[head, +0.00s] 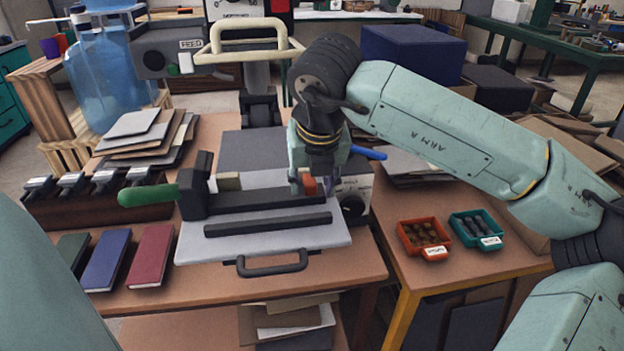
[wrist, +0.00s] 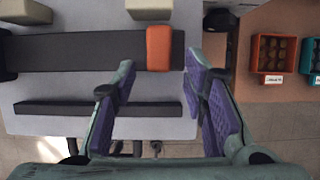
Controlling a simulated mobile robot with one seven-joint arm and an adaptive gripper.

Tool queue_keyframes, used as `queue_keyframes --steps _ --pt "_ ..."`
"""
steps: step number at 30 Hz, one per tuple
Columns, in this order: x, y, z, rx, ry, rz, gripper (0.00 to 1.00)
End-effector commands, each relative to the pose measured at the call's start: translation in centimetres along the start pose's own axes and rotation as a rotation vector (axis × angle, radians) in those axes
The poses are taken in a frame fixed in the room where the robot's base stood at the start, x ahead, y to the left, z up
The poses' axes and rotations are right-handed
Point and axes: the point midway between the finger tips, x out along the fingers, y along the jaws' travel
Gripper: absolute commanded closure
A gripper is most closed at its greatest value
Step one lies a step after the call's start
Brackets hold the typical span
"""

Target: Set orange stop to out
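The orange stop (head: 309,184) sits at the right end of the dark bar on the grey press plate (head: 330,237). In the wrist view the orange stop (wrist: 159,48) is a small upright block lying across the dark bar (wrist: 85,52). My gripper (head: 306,186) is over the right part of the plate in the head view, partly hiding the stop. In the wrist view my gripper (wrist: 158,75) has its two purple-padded fingers apart, with nothing between them. The stop is just beyond the fingertips, between their lines. I cannot tell whether a finger touches it.
A green-handled lever (head: 148,194) is at the machine's left. A second dark bar (head: 268,224) and front handle (head: 272,264) lie nearer. An orange bin (head: 424,238) and a teal bin (head: 476,230) stand right. Books (head: 152,255) lie left. Two pale blocks (wrist: 149,9) sit behind the bar.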

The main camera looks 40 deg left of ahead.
Motion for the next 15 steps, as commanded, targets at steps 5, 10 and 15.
queue_keyframes --steps 5,10,15 --pt "0.75 0.05 0.0 -0.001 -0.001 0.0 0.6" --pt "0.78 0.06 -0.02 -0.002 -0.001 0.0 0.6" --pt "0.76 0.07 -0.02 -0.002 0.0 0.001 0.69"
